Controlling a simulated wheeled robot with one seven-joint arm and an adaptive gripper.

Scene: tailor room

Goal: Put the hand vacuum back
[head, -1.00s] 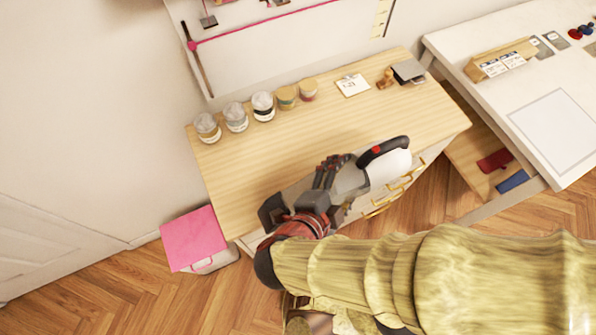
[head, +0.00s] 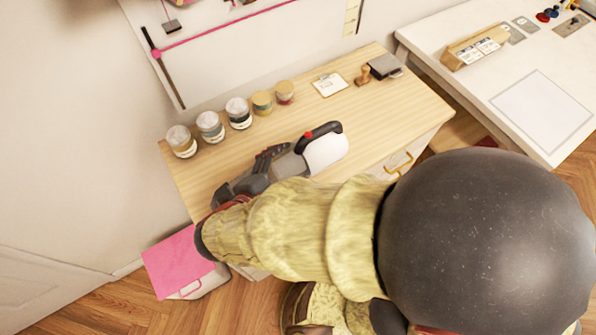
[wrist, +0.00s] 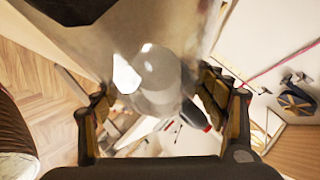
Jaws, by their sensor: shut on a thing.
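The hand vacuum (head: 325,150) has a white and grey body, a black handle and a red button. My gripper (head: 272,160) is shut on its grey part and holds it over the wooden cabinet top. In the head view I cannot tell whether it touches the top. In the wrist view the vacuum's pale body (wrist: 158,72) fills the space between the two fingers of my gripper (wrist: 155,92). My arm hides the front part of the cabinet.
The wooden cabinet top (head: 370,115) carries several jars (head: 210,127) along its back edge, a card (head: 329,85), a wooden stamp (head: 364,75) and a dark pad (head: 384,66). A pink-lidded bin (head: 178,262) stands at left. A white table (head: 480,85) stands at right.

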